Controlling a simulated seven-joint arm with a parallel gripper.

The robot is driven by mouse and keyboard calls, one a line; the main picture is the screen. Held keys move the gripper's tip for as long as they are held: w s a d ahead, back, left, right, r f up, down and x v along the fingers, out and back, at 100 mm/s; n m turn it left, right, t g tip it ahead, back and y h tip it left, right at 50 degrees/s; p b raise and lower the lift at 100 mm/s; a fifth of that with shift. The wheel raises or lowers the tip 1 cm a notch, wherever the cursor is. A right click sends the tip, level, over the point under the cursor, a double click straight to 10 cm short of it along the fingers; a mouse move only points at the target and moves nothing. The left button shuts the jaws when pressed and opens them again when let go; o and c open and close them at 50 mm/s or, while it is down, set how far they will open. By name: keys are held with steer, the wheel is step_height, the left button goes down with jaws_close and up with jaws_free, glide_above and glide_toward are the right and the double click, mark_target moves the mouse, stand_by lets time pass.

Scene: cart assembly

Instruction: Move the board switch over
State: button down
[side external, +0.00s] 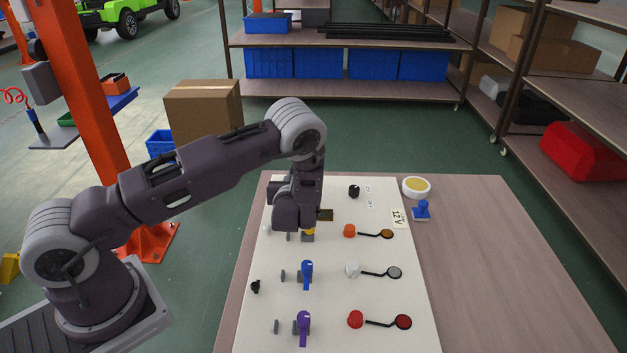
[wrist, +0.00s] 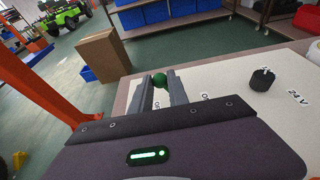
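The white board (side external: 420,325) lies on the table. A green ball-topped switch (wrist: 159,80) stands at the board's far-left part. In the wrist view it sits between the two fingertips of my gripper (wrist: 160,86). The fingers stand apart by about the ball's width; I cannot tell whether they press on it. Printed letters, partly cut off, show near the fingers. A black knob (side external: 354,191) stands to the right of the switch, and it also shows in the wrist view (wrist: 262,80). In the side view my arm hides the switch and the fingertips.
Blue (side external: 307,273) and purple (side external: 303,326) handles stand nearer on the board. Orange (side external: 349,230), white (side external: 352,271) and red (side external: 355,319) caps are to their right. A yellow-topped roll (side external: 416,187) and a blue piece (side external: 421,210) lie beside the board. The table's right side is clear.

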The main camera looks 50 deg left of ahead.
steer(key=shift+w+d+r, duration=0.25)
steer(key=shift+w+d, duration=0.4)
steer(key=shift+w+d, duration=0.6)
steer(key=shift+d, duration=0.15)
steer(key=shift+w+d+f, duration=0.3)
steer(key=shift+w+d, duration=0.2)
steer(key=shift+w, duration=0.1)
steer(key=c, duration=1.2)
jaws_free()
